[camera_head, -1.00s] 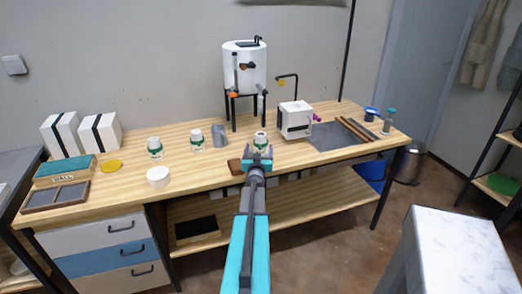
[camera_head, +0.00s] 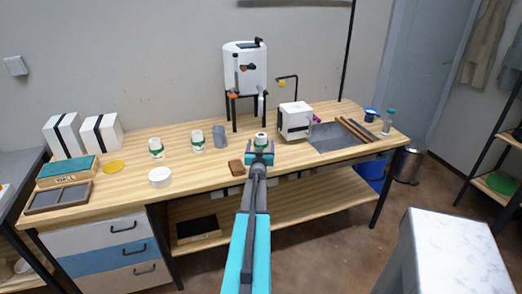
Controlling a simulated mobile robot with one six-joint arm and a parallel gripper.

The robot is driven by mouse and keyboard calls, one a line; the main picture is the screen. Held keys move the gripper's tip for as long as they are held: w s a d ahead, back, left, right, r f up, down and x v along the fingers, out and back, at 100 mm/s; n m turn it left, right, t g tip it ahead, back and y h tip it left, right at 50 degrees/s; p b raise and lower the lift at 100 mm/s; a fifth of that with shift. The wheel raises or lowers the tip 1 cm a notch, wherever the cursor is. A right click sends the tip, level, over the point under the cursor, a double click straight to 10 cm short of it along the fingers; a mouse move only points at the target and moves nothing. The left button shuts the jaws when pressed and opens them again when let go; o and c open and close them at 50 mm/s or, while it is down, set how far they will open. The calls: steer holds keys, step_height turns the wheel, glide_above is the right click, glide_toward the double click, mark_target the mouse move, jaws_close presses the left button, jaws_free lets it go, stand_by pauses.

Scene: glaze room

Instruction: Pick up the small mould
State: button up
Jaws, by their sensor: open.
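Two white blocks with black bands, which look like strapped moulds, stand at the back left of the wooden table: a left one (camera_head: 54,138) and a right one (camera_head: 113,134). I cannot tell which thing is the small mould. My gripper (camera_head: 260,154) is open over the front middle of the table, far to the right of both blocks. A white jar with a green label (camera_head: 261,140) shows just behind its fingers; I cannot tell whether they touch it.
Two more green-labelled jars (camera_head: 156,148) (camera_head: 197,141), a grey cup (camera_head: 219,136) and a white bowl (camera_head: 160,177) stand left of my gripper. A white box (camera_head: 292,122) and a white tank on legs (camera_head: 246,65) stand behind. A marble-topped stand (camera_head: 458,238) is at right.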

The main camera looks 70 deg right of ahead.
mark_target(262, 139)
stand_by(0.5)
steer(key=c, duration=1.5)
steer(key=shift+r, duration=0.25)
steer(key=shift+r+b, duration=0.65)
steer(key=shift+r, duration=0.75)
steer(key=shift+s+r, duration=0.15)
steer(key=shift+s, duration=0.1)
steer(key=shift+s+a+r+b, duration=0.2)
steer(key=shift+s+a, duration=0.55)
steer(key=shift+s, duration=1.75)
steer(key=shift+s+a+r, duration=0.3)
steer(key=shift+s+a, duration=0.4)
steer(key=shift+s, duration=1.75)
steer(key=shift+s+a+r+b, duration=0.2)
steer(key=shift+s+a, duration=0.55)
steer(key=shift+s, duration=1.75)
steer(key=shift+w, duration=0.1)
